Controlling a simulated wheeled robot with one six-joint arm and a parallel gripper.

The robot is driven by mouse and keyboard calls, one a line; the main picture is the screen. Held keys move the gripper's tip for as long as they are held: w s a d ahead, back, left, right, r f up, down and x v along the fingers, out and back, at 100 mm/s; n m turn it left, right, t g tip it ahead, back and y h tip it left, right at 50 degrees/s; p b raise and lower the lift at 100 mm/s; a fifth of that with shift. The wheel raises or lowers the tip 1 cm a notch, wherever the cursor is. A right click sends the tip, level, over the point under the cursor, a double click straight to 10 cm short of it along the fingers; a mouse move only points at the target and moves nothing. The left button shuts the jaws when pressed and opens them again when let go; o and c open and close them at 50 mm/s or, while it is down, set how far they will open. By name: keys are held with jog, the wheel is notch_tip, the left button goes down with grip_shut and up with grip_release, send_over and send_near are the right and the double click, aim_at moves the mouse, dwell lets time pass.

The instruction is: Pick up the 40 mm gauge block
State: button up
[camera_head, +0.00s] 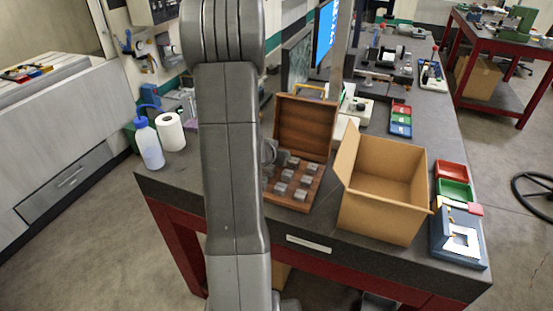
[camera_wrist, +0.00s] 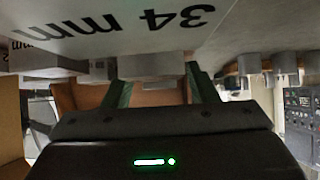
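An open wooden case (camera_head: 306,122) with several grey gauge blocks (camera_head: 301,195) stands on the bench in the head view. Their labels are too small to read there. In the wrist view, a large grey surface marked "34 mm" (camera_wrist: 140,22), upside down, fills the top, very close. No "40 mm" label is legible. My gripper (camera_wrist: 160,85) shows two dark green fingers set apart, with a grey block (camera_wrist: 150,66) at or between their tips. Whether they touch it cannot be told. In the head view my arm hides most of the gripper and the case's left side.
An open cardboard box (camera_head: 385,200) stands right of the case. Red and green bins (camera_head: 452,180) and a blue fixture (camera_head: 458,238) lie at the bench's right end. A white bottle (camera_head: 149,145) and a paper roll (camera_head: 171,131) stand at the left.

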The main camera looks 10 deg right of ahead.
grip_shut()
